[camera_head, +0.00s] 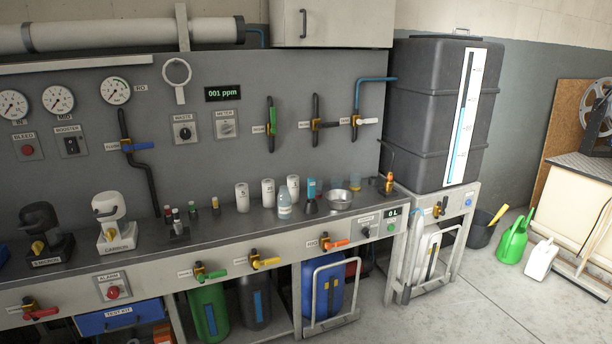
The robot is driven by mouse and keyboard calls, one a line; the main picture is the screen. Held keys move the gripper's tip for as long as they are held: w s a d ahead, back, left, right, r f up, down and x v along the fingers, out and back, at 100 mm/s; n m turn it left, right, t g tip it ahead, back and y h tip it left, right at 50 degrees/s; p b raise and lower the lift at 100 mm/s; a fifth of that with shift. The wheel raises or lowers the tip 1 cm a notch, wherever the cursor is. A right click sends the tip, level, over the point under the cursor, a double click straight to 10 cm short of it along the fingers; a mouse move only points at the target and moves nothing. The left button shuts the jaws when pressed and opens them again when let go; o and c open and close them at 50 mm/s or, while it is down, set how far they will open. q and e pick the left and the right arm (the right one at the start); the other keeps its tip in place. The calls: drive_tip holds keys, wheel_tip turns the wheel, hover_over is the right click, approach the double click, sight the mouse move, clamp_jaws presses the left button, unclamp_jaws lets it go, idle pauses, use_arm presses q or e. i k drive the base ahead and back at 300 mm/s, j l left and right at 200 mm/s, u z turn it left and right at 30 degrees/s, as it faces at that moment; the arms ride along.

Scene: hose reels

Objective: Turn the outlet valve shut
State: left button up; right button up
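Several lever valves with brass bodies are in view, and their small labels are too small to read surely, so I cannot tell which is the outlet valve. On the wall are a blue-handled valve (133,147), a green-handled valve (271,122), a black-handled valve (319,125) and a white-handled valve (363,121). Along the bench front are valves with red (40,312), green (209,273), yellow (263,261) and orange (334,243) handles. Another valve (440,208) sits on the stand under the dark tank (420,110). Neither gripper is in view.
The steel bench (150,250) carries bottles, jars and a metal bowl (339,199). Wall gauges and a "001 ppm" display (224,93) hang above. A green watering can (513,240), a white jug (541,258) and a dark bucket (482,232) stand right. Floor in front is clear.

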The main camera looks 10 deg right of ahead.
sight(445, 203)
drive_tip(key=i+z, duration=0.4)
drive_tip(key=i+j+z, duration=0.2)
drive_tip(key=z, duration=0.15)
drive_tip(key=i+j+z, duration=0.25)
drive_tip(key=i+z, duration=0.15)
drive_tip(key=i+j+z, duration=0.25)
drive_tip(key=z, duration=0.15)
drive_tip(key=i+l+u, duration=0.2)
drive_tip(key=i, duration=0.75)
drive_tip(key=j, duration=0.1)
